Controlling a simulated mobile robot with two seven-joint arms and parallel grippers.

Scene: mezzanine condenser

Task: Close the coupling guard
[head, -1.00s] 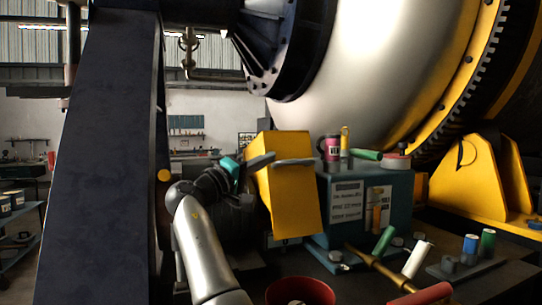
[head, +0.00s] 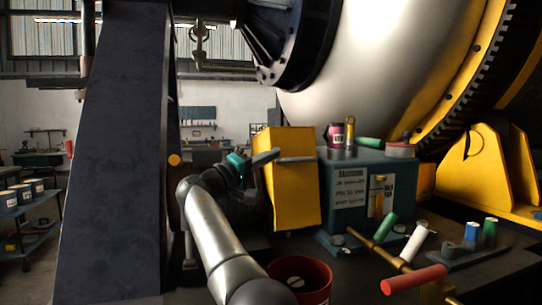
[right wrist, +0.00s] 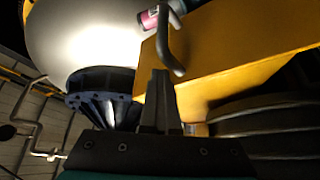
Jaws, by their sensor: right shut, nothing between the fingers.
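The coupling guard is a yellow box-like cover (head: 288,190) with a grey bar handle (head: 297,160) on its face. It stands tilted beside the left end of a blue-grey housing. My right gripper (head: 270,156) is at the guard's upper left, its shut, empty fingers pointing toward the handle. In the right wrist view the guard (right wrist: 245,45) fills the upper right, and its curved handle (right wrist: 167,42) hangs just beyond the closed fingertips (right wrist: 160,75). I cannot tell whether the fingers touch the guard. The coupling behind the guard is mostly hidden. My left gripper is out of view.
The blue-grey housing (head: 345,225) carries a pink mug (head: 336,134) and a green cylinder (head: 370,143). A red bucket (head: 318,272) and several coloured-handled items lie in front. A dark column (head: 115,170) rises on the left; the large drum (head: 370,60) is above.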

